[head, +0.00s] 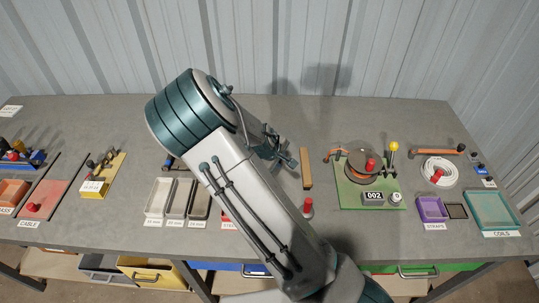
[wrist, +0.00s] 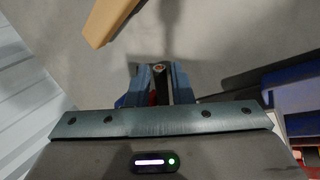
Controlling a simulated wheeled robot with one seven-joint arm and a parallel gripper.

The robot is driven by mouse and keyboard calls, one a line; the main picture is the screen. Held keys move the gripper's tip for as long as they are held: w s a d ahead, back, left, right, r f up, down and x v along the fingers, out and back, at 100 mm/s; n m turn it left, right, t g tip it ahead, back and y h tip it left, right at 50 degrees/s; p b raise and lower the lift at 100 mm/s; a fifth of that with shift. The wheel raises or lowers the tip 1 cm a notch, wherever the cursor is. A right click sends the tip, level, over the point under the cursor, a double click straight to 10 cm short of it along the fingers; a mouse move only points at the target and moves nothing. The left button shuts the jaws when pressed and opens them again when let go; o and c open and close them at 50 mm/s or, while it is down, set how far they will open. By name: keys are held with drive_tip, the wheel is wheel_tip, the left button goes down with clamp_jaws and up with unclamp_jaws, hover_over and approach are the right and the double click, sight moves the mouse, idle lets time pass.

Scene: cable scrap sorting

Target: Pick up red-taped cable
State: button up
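My gripper (head: 288,160) is over the middle of the table, left of the wooden bar. In the wrist view its two blue fingers (wrist: 158,82) are close together on a dark cable piece (wrist: 158,69) with a round, brownish end. A small patch of red (wrist: 152,99) shows on it between the fingers, matching the red-taped cable. Most of the cable is hidden by the fingers and gripper body. In the head view my arm hides part of the table, and the cable cannot be made out there.
A wooden bar (head: 306,168) lies beside the gripper. A green board with a reel (head: 352,199) stands to the right. Narrow trays (head: 158,213) sit left of my arm. Bare grey table lies behind the gripper.

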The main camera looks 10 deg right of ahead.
clamp_jaws()
drive_tip(key=shift+s+a+r, duration=0.35)
drive_tip(key=shift+a+r, duration=0.1)
drive_tip(key=shift+r, duration=0.1)
drive_tip(key=s+a+r, duration=0.7)
drive_tip(key=s+a, duration=0.2)
idle(0.4)
